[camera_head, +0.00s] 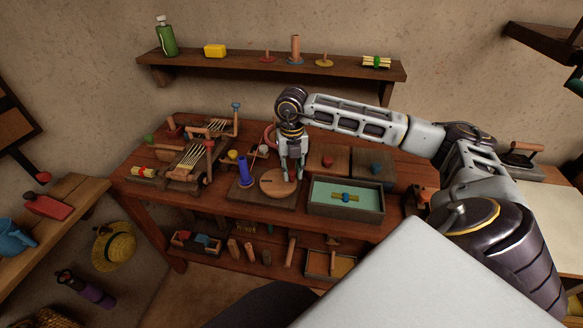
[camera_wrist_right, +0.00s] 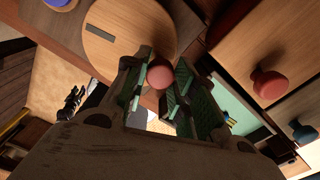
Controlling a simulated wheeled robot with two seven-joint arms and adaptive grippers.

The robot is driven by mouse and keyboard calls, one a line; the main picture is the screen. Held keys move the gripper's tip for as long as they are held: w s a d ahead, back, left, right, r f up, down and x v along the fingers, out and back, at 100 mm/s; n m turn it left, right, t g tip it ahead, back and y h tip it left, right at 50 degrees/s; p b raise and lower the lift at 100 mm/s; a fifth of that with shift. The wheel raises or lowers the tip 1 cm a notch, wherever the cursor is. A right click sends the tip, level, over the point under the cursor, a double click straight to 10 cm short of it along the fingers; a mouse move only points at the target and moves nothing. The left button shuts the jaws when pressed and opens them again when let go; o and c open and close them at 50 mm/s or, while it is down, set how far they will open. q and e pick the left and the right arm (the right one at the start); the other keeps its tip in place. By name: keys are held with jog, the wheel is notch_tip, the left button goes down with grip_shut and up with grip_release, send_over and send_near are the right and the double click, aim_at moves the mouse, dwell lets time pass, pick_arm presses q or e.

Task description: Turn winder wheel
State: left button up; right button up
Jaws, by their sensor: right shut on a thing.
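The winder wheel (camera_head: 275,183) is a flat, round, light wooden disc on a dark board on the table. In the right wrist view, the wheel (camera_wrist_right: 122,38) shows a dark slot on its face and a pinkish-red round knob (camera_wrist_right: 160,75) near its rim. My right gripper (camera_head: 293,176) reaches down over the wheel's right side. In the wrist view, its green-padded fingers (camera_wrist_right: 159,92) are shut on the knob, one on each side. A blue spool (camera_head: 245,172) stands on the same board, left of the wheel. My left gripper is not in view.
A green-lined tray (camera_head: 318,206) stands close right of the wheel. Boards with a red knob (camera_head: 327,160) and a blue knob (camera_head: 376,167) lie behind it. A small wooden loom (camera_head: 187,160) stands left. A wall shelf (camera_head: 340,70) runs behind my right arm.

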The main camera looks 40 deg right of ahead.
jog(key=shift+s+a+r+m, duration=0.1)
jog(key=shift+s+a+m, duration=0.05)
jog(key=shift+m, duration=0.4)
jog(key=shift+s+a+m, duration=0.1)
jog(key=shift+m, duration=0.45)
jog(key=shift+s+a+m, duration=0.15)
jog(key=shift+a+m, duration=0.15)
jog(key=shift+m, duration=0.55)
jog(key=shift+s+a+m, duration=0.15)
jog(key=shift+a+m, duration=0.1)
jog(key=shift+m, duration=0.6)
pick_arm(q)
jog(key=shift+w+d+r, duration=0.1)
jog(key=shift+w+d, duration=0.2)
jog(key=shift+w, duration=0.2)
pick_arm(e)
jog(key=shift+a+m, duration=0.1)
jog(key=shift+m, duration=0.2)
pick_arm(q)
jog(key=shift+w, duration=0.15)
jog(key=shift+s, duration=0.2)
pick_arm(e)
jog(key=o, duration=1)
jog(key=shift+s, duration=0.1)
jog(key=shift+o, duration=0.2)
